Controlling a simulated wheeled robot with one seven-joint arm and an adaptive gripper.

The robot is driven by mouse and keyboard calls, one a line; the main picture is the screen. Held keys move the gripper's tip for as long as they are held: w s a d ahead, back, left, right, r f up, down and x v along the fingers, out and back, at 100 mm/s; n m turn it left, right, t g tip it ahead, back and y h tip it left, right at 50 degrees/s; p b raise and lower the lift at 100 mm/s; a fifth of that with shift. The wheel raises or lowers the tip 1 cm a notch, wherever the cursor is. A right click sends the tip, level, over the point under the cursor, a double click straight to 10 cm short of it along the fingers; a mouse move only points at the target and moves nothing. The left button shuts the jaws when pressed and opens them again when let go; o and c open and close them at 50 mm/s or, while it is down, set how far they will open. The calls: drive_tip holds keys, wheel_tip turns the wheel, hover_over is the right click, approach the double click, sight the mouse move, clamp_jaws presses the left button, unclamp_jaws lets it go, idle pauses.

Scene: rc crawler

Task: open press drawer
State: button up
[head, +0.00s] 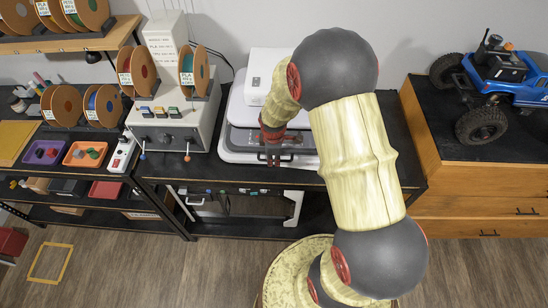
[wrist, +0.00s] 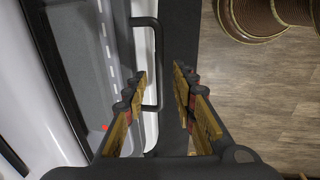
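The press (head: 238,125) is a white machine with a grey inner tray area, standing on the black bench. In the wrist view its white drawer front (wrist: 120,50) runs down the left side, with a black U-shaped handle (wrist: 158,60) sticking out from it. My gripper (head: 272,158) is at the front edge of the press in the head view and covers part of it. In the wrist view my gripper (wrist: 160,78) is open, with the handle bar between its two fingers in the picture. A gap shows on each side of the bar. I cannot tell whether the fingertips reach its depth.
The black bench top (head: 395,150) has a narrow free strip before the press. A grey control box (head: 175,122) with levers stands left of the press. A blue crawler (head: 510,75) sits on the wooden cabinet (head: 470,205) at right. Spools fill the left.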

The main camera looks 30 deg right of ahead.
drive_tip(key=shift+w+d+f, duration=0.1)
drive_tip(key=shift+f, duration=0.35)
drive_tip(key=shift+c, duration=0.3)
clamp_jaws()
idle(0.4)
